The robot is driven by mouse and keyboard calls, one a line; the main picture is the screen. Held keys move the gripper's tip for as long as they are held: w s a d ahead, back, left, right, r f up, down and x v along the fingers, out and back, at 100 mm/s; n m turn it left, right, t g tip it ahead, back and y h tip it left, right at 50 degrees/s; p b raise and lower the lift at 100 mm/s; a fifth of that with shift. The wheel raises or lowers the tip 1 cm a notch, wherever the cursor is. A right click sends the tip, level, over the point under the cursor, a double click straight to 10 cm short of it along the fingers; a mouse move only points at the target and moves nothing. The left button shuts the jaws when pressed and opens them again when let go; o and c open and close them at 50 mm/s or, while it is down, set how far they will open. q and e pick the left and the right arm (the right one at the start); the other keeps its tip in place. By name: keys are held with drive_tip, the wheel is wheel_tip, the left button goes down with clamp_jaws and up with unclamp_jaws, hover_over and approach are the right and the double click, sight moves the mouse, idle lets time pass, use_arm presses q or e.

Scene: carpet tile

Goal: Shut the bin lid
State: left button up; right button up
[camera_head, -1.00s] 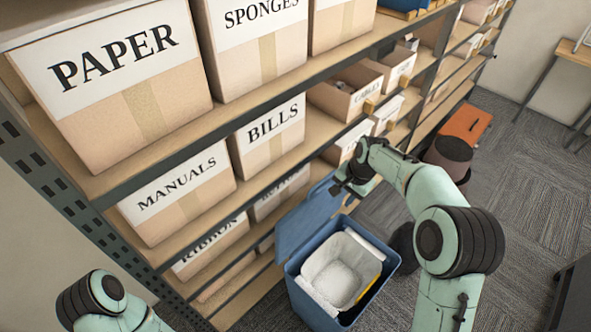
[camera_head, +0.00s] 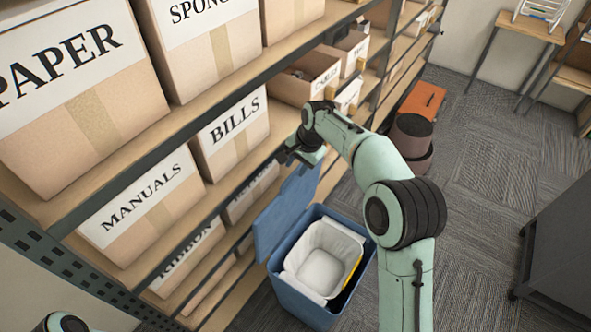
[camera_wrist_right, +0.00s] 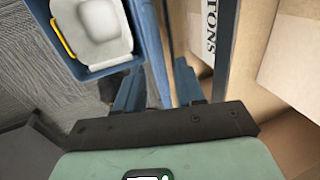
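The blue bin (camera_head: 300,303) stands on the carpet beside the shelf, with a white liner bucket inside. Its blue lid (camera_head: 284,212) is open, standing up on the shelf side. My right gripper (camera_head: 292,157) is at the lid's upper edge in the head view. In the right wrist view my right gripper (camera_wrist_right: 160,88) has its fingers apart. The lid (camera_wrist_right: 150,45) shows nearly edge-on and reaches down between them; I cannot tell whether either finger touches it. The bin (camera_wrist_right: 68,66) shows at upper left there. My left gripper is out of view.
The shelf (camera_head: 172,120) with labelled boxes runs along the left, close to the lid and my right gripper. A dark round bin (camera_head: 412,135) and an orange case (camera_head: 423,100) stand beyond. Open carpet (camera_head: 480,200) lies to the right.

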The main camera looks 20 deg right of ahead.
drive_tip(key=shift+x, duration=1.15)
clamp_jaws()
